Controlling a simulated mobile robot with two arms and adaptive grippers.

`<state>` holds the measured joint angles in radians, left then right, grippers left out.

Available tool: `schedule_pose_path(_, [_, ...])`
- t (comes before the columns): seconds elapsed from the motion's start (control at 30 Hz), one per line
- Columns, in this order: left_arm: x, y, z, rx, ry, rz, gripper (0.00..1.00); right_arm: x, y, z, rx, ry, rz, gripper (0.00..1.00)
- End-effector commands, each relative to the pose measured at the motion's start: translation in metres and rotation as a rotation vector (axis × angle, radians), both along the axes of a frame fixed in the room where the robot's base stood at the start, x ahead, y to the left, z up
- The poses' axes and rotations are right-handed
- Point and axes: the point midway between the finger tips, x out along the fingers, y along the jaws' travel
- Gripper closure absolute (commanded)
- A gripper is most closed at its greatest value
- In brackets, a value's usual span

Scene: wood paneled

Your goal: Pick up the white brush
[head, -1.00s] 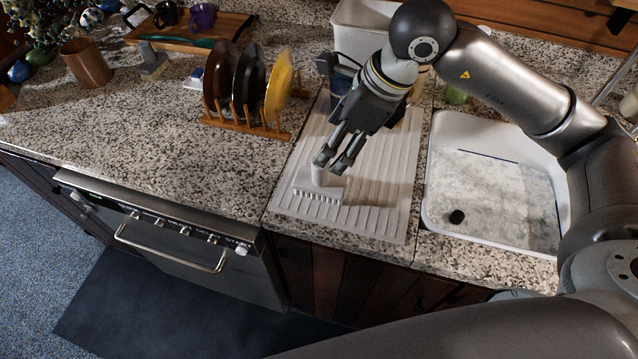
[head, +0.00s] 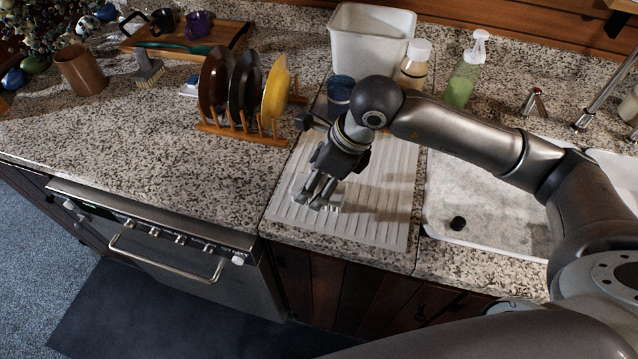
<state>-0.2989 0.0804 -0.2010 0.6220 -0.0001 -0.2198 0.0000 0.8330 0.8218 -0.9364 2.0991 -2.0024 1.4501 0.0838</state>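The white brush (head: 334,205) is on the ribbed white drainboard (head: 385,190), near its front left. Only small pale parts of it show, because my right gripper covers most of it. My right gripper (head: 316,195) comes in from the right and points down over the brush. Its two fingers are low, a little apart, around or just in front of the brush handle. I cannot tell whether they press on it. My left gripper is not in view.
A sink (head: 480,195) with a black plug (head: 458,223) lies right of the drainboard. A plate rack (head: 245,130) with several plates stands at the left. A white bin (head: 368,45), a blue cup (head: 341,92) and bottles (head: 464,78) stand behind. The left counter front is clear.

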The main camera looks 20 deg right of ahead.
Motion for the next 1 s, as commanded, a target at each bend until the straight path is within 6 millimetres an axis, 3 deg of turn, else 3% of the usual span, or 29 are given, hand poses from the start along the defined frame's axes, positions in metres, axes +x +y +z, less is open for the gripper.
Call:
schedule_pose_path(0.03, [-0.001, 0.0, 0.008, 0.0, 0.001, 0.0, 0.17, 0.001, 0.003, -0.004, 0.0, 0.004, 0.0, 0.25])
schedule_pose_path(0.2, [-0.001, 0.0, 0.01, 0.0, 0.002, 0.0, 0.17, 0.006, 0.008, -0.022, 0.0, 0.002, -0.001, 0.25])
schedule_pose_path(0.47, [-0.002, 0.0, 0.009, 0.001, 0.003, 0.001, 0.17, 0.006, 0.008, -0.024, 0.0, -0.001, 0.0, 0.26])
schedule_pose_path(0.9, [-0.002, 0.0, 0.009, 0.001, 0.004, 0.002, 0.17, 0.006, 0.008, -0.023, 0.0, -0.001, 0.0, 0.82])
schedule_pose_path(1.0, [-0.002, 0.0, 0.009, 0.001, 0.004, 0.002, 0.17, 0.006, 0.008, -0.023, 0.0, -0.001, 0.0, 0.82])
